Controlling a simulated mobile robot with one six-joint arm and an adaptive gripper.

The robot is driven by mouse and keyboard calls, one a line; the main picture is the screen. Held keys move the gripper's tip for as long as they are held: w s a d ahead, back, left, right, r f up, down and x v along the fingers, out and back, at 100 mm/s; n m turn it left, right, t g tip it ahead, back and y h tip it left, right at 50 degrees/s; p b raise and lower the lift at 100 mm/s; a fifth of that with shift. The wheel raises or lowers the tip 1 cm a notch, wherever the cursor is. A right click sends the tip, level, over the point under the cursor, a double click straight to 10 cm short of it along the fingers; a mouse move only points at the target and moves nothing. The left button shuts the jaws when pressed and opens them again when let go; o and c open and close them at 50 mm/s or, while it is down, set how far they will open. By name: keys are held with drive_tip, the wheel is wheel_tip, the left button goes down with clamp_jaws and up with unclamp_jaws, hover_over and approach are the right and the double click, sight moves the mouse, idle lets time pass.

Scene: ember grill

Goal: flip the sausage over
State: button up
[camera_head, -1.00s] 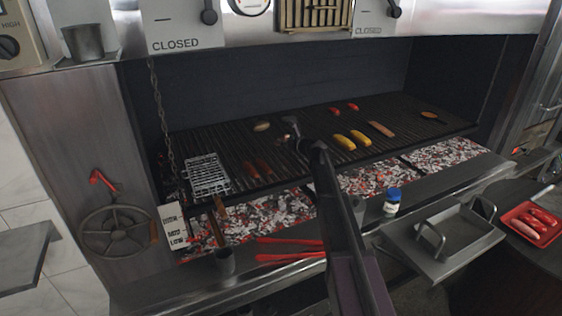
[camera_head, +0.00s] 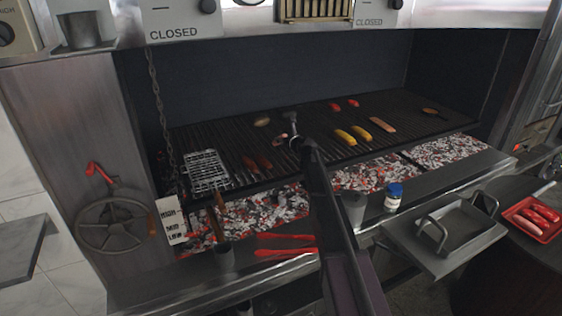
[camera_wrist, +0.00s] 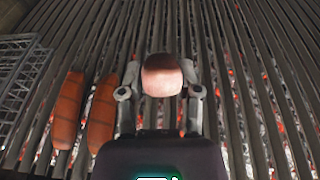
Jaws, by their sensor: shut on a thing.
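My gripper (camera_wrist: 161,72) is shut on a short-looking sausage (camera_wrist: 162,80), pink with a browned band, seen nearly end-on in the wrist view. It is over the grill grate (camera_wrist: 240,75). In the head view my gripper (camera_head: 290,128) is over the left-middle of the grate, and a small pinkish part of the sausage (camera_head: 281,136) shows beside it. Whether the sausage touches the bars is hard to tell. Two red-brown sausages (camera_wrist: 68,110) lie on the grate to the left of my gripper.
A wire grill basket (camera_head: 207,170) lies at the grate's left. Two yellow corn-like pieces (camera_head: 345,138), a long brown sausage (camera_head: 382,125) and two red pieces (camera_head: 334,107) lie to the right. A pale oval item (camera_head: 262,122) is close behind my gripper. Red tongs (camera_head: 285,238) lie in front.

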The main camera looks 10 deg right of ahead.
drive_tip(key=shift+f+b, duration=0.8)
drive_tip(key=shift+f, duration=0.35)
drive_tip(key=o, duration=0.7)
drive_tip(key=shift+s, duration=0.1)
drive_tip(key=o, duration=0.5)
drive_tip(key=shift+o, duration=0.2)
drive_tip(key=shift+d+r, duration=0.1)
